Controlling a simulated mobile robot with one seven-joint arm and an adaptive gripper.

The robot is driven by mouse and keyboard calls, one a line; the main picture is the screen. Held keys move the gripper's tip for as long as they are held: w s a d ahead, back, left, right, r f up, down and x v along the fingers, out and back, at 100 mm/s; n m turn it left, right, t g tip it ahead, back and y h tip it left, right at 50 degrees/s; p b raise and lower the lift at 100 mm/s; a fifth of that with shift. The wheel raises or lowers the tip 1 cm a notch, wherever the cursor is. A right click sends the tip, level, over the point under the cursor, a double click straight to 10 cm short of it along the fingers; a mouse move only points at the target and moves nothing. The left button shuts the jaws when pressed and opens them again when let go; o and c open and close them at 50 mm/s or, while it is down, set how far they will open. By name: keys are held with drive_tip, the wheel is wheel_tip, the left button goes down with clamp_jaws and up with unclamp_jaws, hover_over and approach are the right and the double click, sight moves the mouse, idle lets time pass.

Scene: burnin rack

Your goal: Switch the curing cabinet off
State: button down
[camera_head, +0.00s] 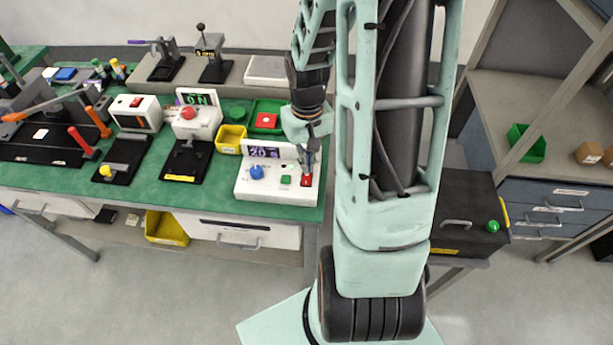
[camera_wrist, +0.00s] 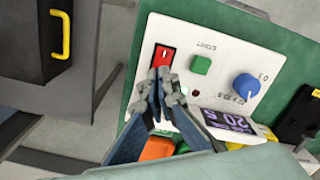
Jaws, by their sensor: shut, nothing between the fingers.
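A white control panel (camera_head: 250,193) stands at the right front edge of the green bench. It has a red rocker switch (camera_head: 306,181), a green button (camera_head: 285,180), a blue knob (camera_head: 256,172) and a display (camera_head: 264,152) reading 20. In the wrist view the red switch (camera_wrist: 163,56) lies just beyond my shut, empty fingertips (camera_wrist: 166,78); whether they touch it I cannot tell. The green button (camera_wrist: 201,64) and blue knob (camera_wrist: 246,86) are to its right. A dark box (camera_head: 465,205) with a lit-looking green dome (camera_head: 492,226) stands right of the bench; no label names the cabinet.
Left on the bench (camera_head: 228,170) are a white unit with a red button (camera_head: 189,112) and ON display, a small red-switch box (camera_head: 136,113), a yellow bin (camera_head: 231,138) and toggle clamps. My arm hides part of the bench's right side. A shelf unit (camera_head: 500,100) stands at right.

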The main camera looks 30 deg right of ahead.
drive_tip(key=shift+f+b, duration=0.9)
drive_tip(key=shift+f, duration=0.2)
idle(0.6)
drive_tip(key=shift+r+p, duration=2.9)
drive_tip(key=shift+r, duration=0.65)
